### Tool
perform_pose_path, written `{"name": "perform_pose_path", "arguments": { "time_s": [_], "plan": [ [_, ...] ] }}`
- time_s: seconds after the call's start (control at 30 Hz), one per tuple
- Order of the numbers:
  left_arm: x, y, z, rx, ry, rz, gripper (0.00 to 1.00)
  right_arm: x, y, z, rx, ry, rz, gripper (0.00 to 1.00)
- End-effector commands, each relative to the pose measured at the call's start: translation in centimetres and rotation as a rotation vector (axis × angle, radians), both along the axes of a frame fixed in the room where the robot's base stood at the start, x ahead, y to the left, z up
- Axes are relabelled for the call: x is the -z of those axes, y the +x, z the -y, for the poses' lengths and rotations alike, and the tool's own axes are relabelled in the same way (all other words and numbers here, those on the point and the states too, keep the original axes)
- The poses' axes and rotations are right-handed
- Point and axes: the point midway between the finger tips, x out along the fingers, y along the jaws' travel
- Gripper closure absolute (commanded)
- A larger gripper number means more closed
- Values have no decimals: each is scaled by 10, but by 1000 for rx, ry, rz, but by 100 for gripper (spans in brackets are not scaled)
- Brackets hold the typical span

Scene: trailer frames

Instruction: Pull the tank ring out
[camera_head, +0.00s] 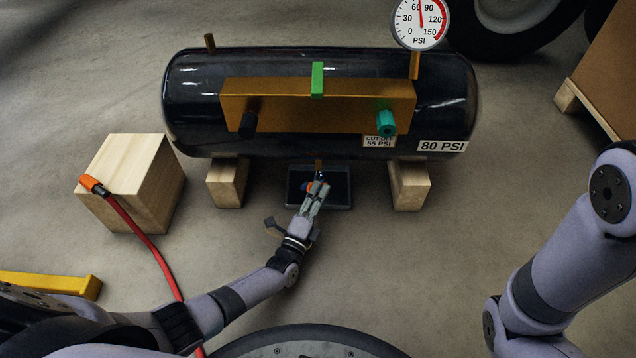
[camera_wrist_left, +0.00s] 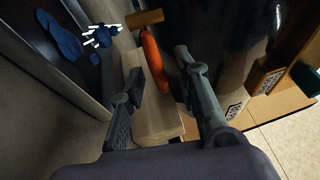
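The black tank (camera_head: 320,65) lies on its side on two wooden blocks. An orange ring (camera_wrist_left: 154,62) hangs at a brass stub (camera_head: 318,164) under the tank; the stub also shows in the left wrist view (camera_wrist_left: 144,19). My left gripper (camera_head: 316,186) is below the tank, over a dark tray. In the left wrist view its fingers (camera_wrist_left: 163,62) are apart, with the ring seen nearly edge-on between and just beyond the tips. I cannot tell whether a finger touches it. The gripper partly hides the ring in the head view. My right gripper is out of view.
The dark tray (camera_head: 341,206) sits between the support blocks (camera_head: 228,183) and (camera_head: 409,186). A wooden block (camera_head: 140,175) with a red hose (camera_head: 137,233) stands left. A gauge (camera_head: 420,22) tops the tank. Open floor lies right of the tray.

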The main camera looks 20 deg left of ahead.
Motion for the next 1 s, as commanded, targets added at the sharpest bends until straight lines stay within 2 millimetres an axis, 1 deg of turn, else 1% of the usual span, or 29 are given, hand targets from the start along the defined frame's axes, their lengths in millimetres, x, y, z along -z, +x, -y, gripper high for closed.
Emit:
{"name": "perform_pose_path", "arguments": {
  "time_s": [0.1, 0.37, 0.8, 1.0],
  "plan": [
    [-1, 1, 3, 0, -1, 0, 70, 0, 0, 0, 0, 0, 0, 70],
    [-1, 1, 3, 0, -1, 0, 70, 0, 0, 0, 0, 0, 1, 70],
    [-1, 1, 3, -1, 0, 2, 100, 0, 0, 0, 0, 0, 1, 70],
    [-2, 1, 3, -1, -1, 3, 100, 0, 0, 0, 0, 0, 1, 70]
  ]
}}
